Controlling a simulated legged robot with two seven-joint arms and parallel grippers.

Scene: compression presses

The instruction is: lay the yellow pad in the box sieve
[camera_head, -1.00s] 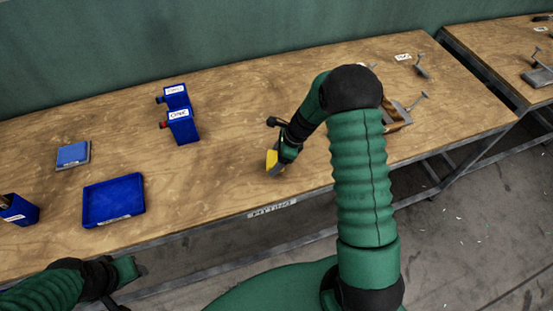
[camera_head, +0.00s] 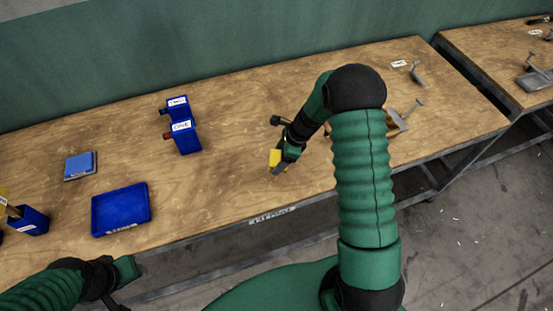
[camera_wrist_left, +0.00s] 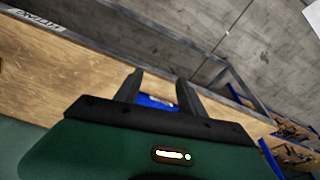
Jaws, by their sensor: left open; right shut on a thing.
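The yellow pad (camera_head: 275,158) is in the jaws of my right gripper (camera_head: 281,163), low over the middle of the table near its front edge. I cannot tell whether the pad touches the wood. My left gripper (camera_head: 127,272) is by the front edge, below the blue tray; in the left wrist view its two fingers (camera_wrist_left: 159,92) are apart with nothing held between them. A brown frame with grey metal and a handle (camera_head: 398,119) stands behind my right arm, partly hidden. I cannot tell for sure whether it is the box sieve.
The blue tray (camera_head: 121,208) is empty at the front left. A blue block on a grey plate (camera_head: 80,166), a blue container (camera_head: 29,221) and two labelled blue boxes (camera_head: 184,137) stand around it. Bare wood surrounds the right gripper. A second table (camera_head: 480,50) stands at right.

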